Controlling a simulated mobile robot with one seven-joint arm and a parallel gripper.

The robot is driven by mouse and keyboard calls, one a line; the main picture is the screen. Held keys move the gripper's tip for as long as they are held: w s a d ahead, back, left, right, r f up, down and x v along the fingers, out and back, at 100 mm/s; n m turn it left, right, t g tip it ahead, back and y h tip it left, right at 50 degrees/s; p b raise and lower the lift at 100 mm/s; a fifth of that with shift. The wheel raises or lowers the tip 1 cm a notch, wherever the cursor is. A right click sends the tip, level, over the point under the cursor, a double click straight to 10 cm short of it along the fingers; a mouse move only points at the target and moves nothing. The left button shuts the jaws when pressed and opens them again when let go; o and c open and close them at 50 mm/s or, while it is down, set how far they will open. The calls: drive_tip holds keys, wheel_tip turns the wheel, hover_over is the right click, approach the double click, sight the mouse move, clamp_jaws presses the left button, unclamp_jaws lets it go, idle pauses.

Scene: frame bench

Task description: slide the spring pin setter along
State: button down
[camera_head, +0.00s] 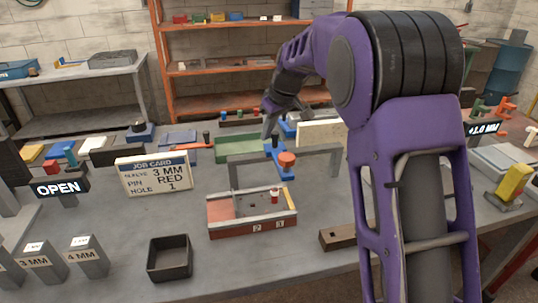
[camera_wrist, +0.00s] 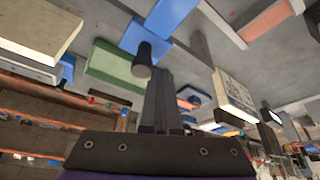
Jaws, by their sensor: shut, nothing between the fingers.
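A blue device with an orange knob (camera_head: 286,159), which looks like the spring pin setter, stands at the grey rail (camera_head: 245,166) behind the red-sided block (camera_head: 252,226). A dark upright handle (camera_head: 275,143) rises from its back part. My gripper (camera_head: 267,133) is shut and empty, just left of that handle. In the wrist view my shut fingers (camera_wrist: 158,75) point at a dark round handle (camera_wrist: 142,58) on a blue body (camera_wrist: 147,30). The handle overlaps the fingertips; I cannot tell whether they touch.
A job card (camera_head: 153,174) reads 3 MM, pin red, hole 1. An OPEN sign (camera_head: 60,187) stands at left. An empty dark bin (camera_head: 169,259) is at the front.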

drive_tip(key=shift+w+d+p, duration=0.25)
drive_tip(key=shift+w+d, duration=0.35)
drive_tip(key=shift+d, duration=1.65)
drive_tip(key=shift+w+d+p, duration=0.2)
drive_tip(key=shift+w+d, duration=0.4)
drive_tip(key=shift+d, duration=1.6)
drive_tip(key=shift+w+d+p, duration=0.25)
drive_tip(key=shift+w+d, duration=0.35)
drive_tip(key=shift+d, duration=1.65)
drive_tip(key=shift+s+a, duration=0.2)
drive_tip(key=shift+a, duration=0.6)
wheel_tip(320, 180, up, 7)
drive_tip(key=p, duration=0.1)
drive_tip(key=shift+p, duration=0.35)
